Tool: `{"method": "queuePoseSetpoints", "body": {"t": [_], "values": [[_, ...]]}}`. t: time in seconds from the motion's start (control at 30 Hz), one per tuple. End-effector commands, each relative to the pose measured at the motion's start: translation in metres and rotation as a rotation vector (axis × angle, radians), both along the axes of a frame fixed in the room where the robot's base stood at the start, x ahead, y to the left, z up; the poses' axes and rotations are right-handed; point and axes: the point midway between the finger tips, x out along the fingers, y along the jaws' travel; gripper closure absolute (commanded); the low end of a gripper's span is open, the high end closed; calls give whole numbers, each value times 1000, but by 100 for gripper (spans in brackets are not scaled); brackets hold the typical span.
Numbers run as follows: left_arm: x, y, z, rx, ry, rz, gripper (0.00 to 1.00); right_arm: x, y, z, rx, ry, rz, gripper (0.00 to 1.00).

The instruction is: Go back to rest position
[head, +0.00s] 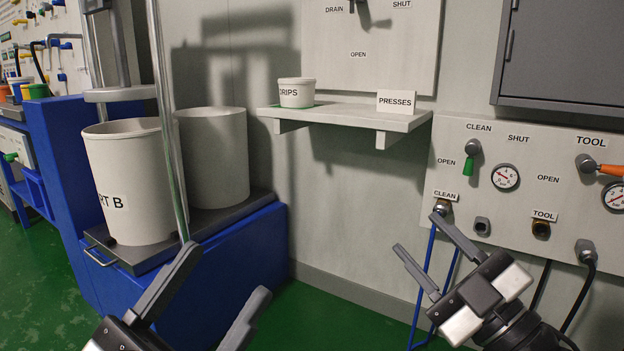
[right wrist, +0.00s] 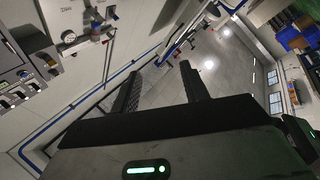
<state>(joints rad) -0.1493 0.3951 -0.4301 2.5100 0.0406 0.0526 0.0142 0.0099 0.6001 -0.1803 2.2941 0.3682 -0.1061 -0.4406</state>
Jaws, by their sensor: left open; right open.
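My left gripper (head: 210,305) is at the bottom of the head view, in front of the blue press base. Its two fingers are apart with nothing between them. My right gripper (head: 437,252) is at the lower right of the head view, in front of the wall panel with the CLEAN and TOOL fittings. Its fingers are spread and empty. In the right wrist view, the right gripper's fingers (right wrist: 165,90) stand apart with nothing between them; the room behind appears tilted.
A PART B drum (head: 135,190) and a plain drum (head: 222,165) stand on a blue base (head: 220,265). A shelf (head: 345,116) holds a DRIPS tub (head: 296,88). The valve panel (head: 540,215) is behind my right gripper, with blue hoses (head: 424,285). Green floor shows below.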

Motion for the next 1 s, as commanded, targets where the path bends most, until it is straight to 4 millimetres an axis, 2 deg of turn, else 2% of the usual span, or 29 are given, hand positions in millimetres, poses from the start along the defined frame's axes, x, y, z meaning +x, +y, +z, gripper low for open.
{"method": "queuePoseSetpoints", "body": {"t": [0.03, 0.1, 0.2, 0.4, 0.63, 0.7, 1.0], "values": [[0, 0, 0, 0, 0, 0, 40, -17, 18, -3, 32, 9, 62, 55], [0, 0, 0, 0, 0, 0, 40, -37, 38, -4, 77, 20, 137, 55], [0, 0, 0, 0, 0, 0, 40, -66, 61, -4, 138, 36, 239, 55], [0, 0, 0, 0, 0, 0, 40, -123, 96, 4, 261, 76, 431, 55], [0, 0, 0, 0, 0, 0, 40, -114, 91, 36, 464, 25, 398, 55], [7, 1, 13, 5, 45, 16, 40, -107, 90, 48, 462, 66, 372, 55], [35, 11, 23, 41, 275, 96, 40, -78, 81, 57, 466, 278, 236, 55]]}}
